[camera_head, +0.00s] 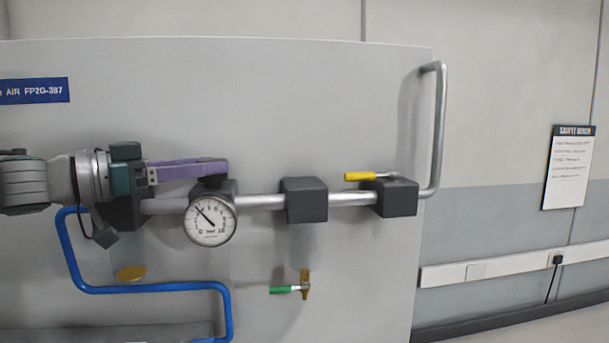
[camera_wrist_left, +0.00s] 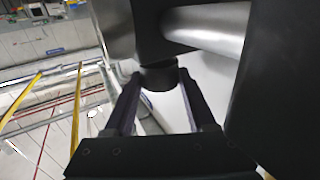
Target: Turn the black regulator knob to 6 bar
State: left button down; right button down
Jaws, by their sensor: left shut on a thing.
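My left gripper (camera_head: 219,169) reaches in from the left with purple fingers over the regulator block behind the gauge. The black regulator knob (camera_wrist_left: 158,77) is a short dark cylinder in the left wrist view, between the two fingertips, and the gripper is shut on it. In the head view the fingers mostly hide the knob. The round white pressure gauge (camera_head: 210,222) hangs on the front of the block. Its needle points to the upper left; the small figures are hard to read. My right gripper is not in view.
A grey pipe (camera_head: 262,202) runs right through a dark block (camera_head: 305,200) to another with a yellow-handled valve (camera_head: 370,176). A green-handled valve (camera_head: 291,289) sits below. A blue hose (camera_head: 150,289) bends at lower left.

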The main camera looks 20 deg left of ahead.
aim_at(201, 161)
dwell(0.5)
pick_arm(q)
jog(key=shift+c, duration=1.1)
grip_release()
jog(key=shift+h, duration=0.3)
notch_tip(201, 161, up, 10)
jog(key=shift+f, duration=0.2)
notch_tip(201, 161, up, 10)
jog(key=p, duration=0.2)
jog(key=shift+r+p, duration=0.25)
jog(key=shift+p, duration=0.05)
